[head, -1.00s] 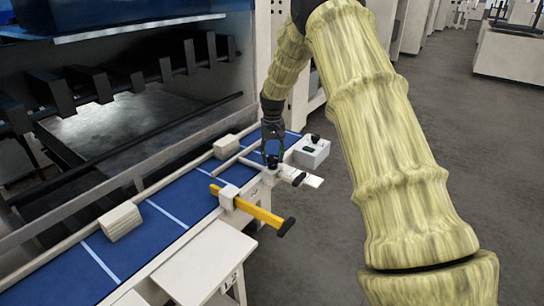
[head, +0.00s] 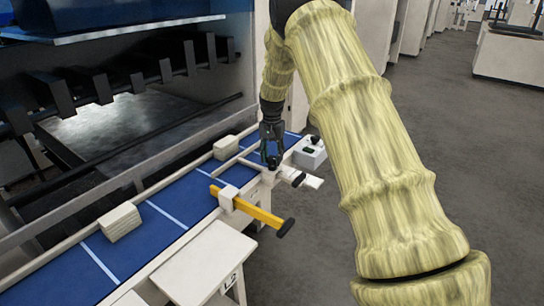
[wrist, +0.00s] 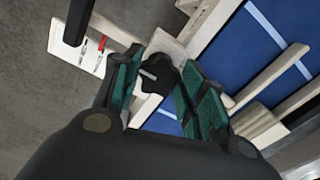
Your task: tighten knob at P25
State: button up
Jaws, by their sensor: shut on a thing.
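My gripper (head: 272,157) points down at the far part of the blue-topped rail, over a white clamp block. In the wrist view its two green-padded fingers (wrist: 160,85) are shut on a black lobed knob (wrist: 157,73), which has a pale bar or mark across its middle. The knob sits on a white block (wrist: 168,44) at the edge of the blue bed. In the head view the fingers mostly hide the knob. I cannot read a P25 label in either view.
A yellow bar with a black end (head: 262,215) sticks out from the near side. Beige blocks (head: 120,222) stand on the blue bed (head: 175,205). A grey box with a black button (head: 309,152) is right of my gripper. A white card with red marks (wrist: 92,52) lies beside the knob.

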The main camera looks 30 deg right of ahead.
aim_at(272, 159)
jog(key=shift+f, duration=0.1)
jog(key=o, duration=1.1)
jog(key=shift+c, duration=0.2)
notch_tip(272, 159, up, 12)
jog(key=shift+d, duration=0.1)
